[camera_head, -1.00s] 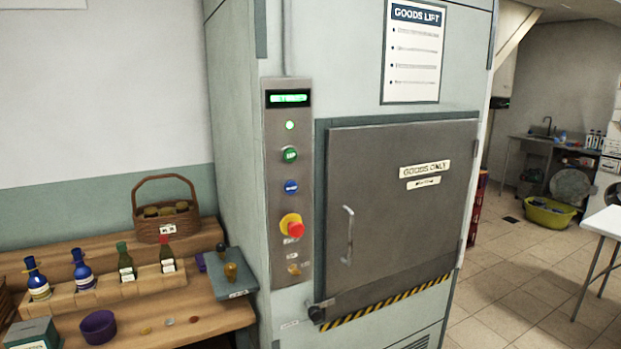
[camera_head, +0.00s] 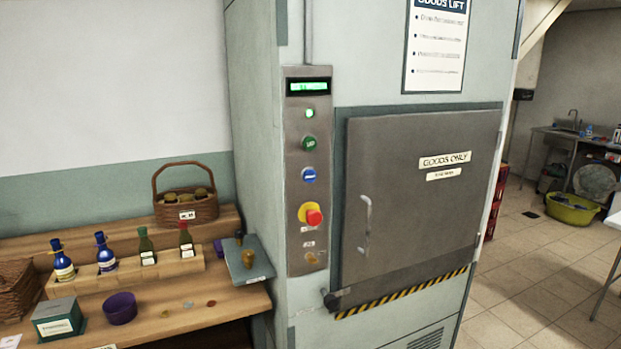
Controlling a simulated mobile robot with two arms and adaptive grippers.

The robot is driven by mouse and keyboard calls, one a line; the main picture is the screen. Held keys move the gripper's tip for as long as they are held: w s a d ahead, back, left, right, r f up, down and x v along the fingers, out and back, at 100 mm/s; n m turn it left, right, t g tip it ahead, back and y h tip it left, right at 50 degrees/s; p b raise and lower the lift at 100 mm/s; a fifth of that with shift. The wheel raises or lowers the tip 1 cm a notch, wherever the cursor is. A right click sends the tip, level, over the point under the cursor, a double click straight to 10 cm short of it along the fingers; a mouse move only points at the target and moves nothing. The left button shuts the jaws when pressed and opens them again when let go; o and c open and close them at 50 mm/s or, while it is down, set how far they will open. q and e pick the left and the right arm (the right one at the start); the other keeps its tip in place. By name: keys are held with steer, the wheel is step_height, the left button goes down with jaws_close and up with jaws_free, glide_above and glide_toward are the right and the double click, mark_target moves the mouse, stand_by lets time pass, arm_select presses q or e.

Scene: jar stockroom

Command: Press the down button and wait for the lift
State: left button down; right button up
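The goods lift (camera_head: 260,120) stands in the middle of the view with its grey metal door (camera_head: 415,190) shut. A steel control panel (camera_head: 296,130) is left of the door. On it, from top to bottom, are a lit green display (camera_head: 308,87) whose text is too blurred to read, a glowing green lamp (camera_head: 309,113), a green UP button (camera_head: 309,143), a blue button (camera_head: 309,175) below it with a blurred label, and a red emergency knob (camera_head: 313,217) on a yellow base. Neither of my grippers is in view.
A wooden stepped counter (camera_head: 225,300) at the left holds bottles, a wicker basket (camera_head: 186,207), a purple bowl (camera_head: 120,308) and a green box (camera_head: 58,320). Tiled floor (camera_head: 510,270) is open at the right, with a yellow tub (camera_head: 571,211) farther back.

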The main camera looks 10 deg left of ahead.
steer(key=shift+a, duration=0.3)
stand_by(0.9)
